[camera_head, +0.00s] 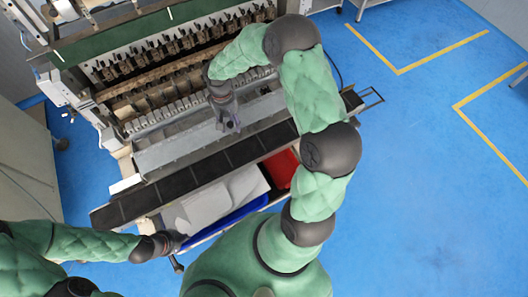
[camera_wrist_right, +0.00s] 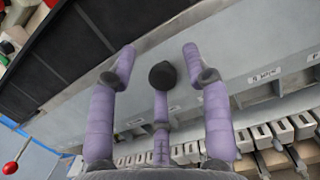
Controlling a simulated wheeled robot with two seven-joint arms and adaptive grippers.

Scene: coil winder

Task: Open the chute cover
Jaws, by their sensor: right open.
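The chute cover looks to be the long grey metal panel (camera_head: 168,152) along the front of the winder; it appears closed, and it also shows in the right wrist view (camera_wrist_right: 225,60). My right gripper (camera_head: 232,124) is over this panel. In the right wrist view its purple fingers (camera_wrist_right: 157,62) are spread apart. A round black knob (camera_wrist_right: 162,75) shows between them, in line with a purple middle part; I cannot tell whether the knob belongs to the cover or touches the gripper. My left gripper (camera_head: 176,248) is low at the left, beside the blue bin; its fingers are unclear.
A black segmented conveyor (camera_head: 190,175) runs in front of the panel. Below it are a blue bin (camera_head: 235,215) with pale sheets (camera_head: 215,198) and a red bin (camera_head: 282,168). Rows of winding heads (camera_head: 165,55) stand behind. Blue floor (camera_head: 430,200) is clear at right.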

